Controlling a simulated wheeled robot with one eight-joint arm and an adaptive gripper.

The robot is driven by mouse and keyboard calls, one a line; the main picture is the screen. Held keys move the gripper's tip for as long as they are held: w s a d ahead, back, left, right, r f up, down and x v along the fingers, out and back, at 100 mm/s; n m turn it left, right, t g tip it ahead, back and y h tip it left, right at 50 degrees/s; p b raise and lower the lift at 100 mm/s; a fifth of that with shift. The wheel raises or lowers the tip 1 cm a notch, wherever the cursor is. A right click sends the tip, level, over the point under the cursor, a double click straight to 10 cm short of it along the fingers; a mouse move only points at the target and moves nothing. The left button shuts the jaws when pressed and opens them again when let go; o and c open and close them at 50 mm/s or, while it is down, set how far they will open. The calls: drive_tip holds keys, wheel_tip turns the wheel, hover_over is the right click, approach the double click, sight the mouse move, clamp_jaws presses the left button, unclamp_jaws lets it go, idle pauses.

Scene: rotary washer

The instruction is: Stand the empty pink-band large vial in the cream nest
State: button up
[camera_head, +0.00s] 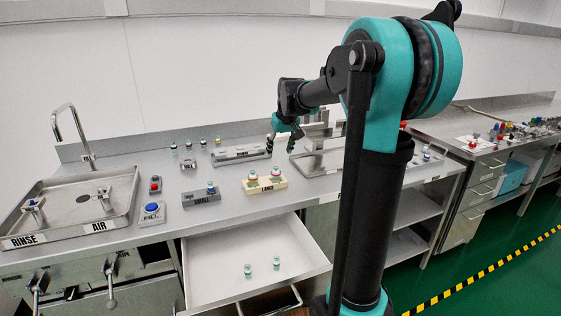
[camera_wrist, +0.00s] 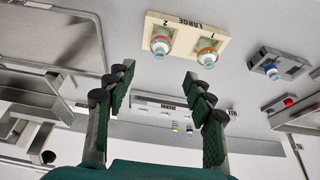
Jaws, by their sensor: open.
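The cream nest (camera_head: 265,187), marked LARGE, stands on the bench behind the open drawer. It also shows near the top of the wrist view (camera_wrist: 183,20). Two capped vials stand in it: a left one (camera_head: 252,176) and a right one (camera_head: 275,172). In the wrist view the vial by mark 1 (camera_wrist: 207,56) has an orange-red band, and the vial by mark 2 (camera_wrist: 161,45) has a pale top. My gripper (camera_head: 282,145) is open and empty above the bench, behind the nest. Its fingers (camera_wrist: 160,82) are spread apart.
The open drawer (camera_head: 225,289) holds two small vials (camera_head: 262,266). A grey SMALL nest (camera_head: 200,199) with a blue-topped vial is left of the cream nest. A long grey rack (camera_head: 240,154) stands behind. A blue button (camera_head: 152,212) and the sink (camera_head: 70,210) are at left.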

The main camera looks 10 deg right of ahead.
drive_tip(key=s+d+f+m, duration=0.1)
drive_tip(key=s+f, duration=0.9)
drive_tip(key=s, duration=0.6)
drive_tip(key=s+d+f+m, duration=0.1)
drive_tip(key=s+d+f, duration=0.1)
drive_tip(key=s+f, duration=0.9)
drive_tip(key=s, duration=0.4)
drive_tip(key=shift+s+h, duration=0.35)
drive_tip(key=shift+h, duration=0.05)
drive_tip(key=shift+c, duration=0.2)
